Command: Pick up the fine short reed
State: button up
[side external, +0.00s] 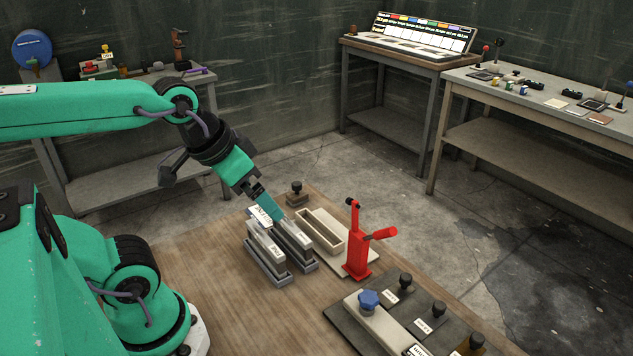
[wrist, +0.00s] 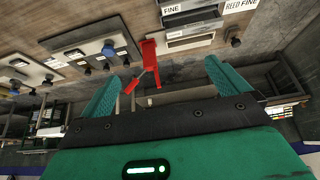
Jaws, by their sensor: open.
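Two slim reeds stand side by side in grey holders on the wooden table: a front-left reed (side external: 265,248) and a back-right reed (side external: 293,236). White labels lie by them; in the wrist view, a "FINE" label (wrist: 170,10) and a "REED FINE" label (wrist: 240,5) are readable beside the grey holder (wrist: 190,20). I cannot tell which reed is the fine short one. My gripper (side external: 271,208) points down just above the back end of the reeds. Its fingers (wrist: 162,85) are open with nothing held between them in the wrist view.
A beige open tray (side external: 322,232) and a red toggle clamp (side external: 357,250) stand right of the reeds. A dark plate (side external: 437,308) with several black knobs and a blue-knobbed block (side external: 368,300) lies at the front right. A small dark knob (side external: 296,190) is behind. The table's left part is clear.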

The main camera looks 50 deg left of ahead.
jog(key=c, duration=1.2)
jog(key=m+g, duration=0.5)
jog(key=m, duration=1.1)
send_over(264, 235)
jog(key=d, duration=0.1)
notch_tip(264, 235, down, 11)
jog(key=shift+r, duration=0.1)
jog(key=shift+a+f+m+g, duration=0.3)
jog(key=shift+a+f+m, duration=0.2)
jog(key=shift+f+m, duration=0.45)
jog(key=shift+f, duration=1.2)
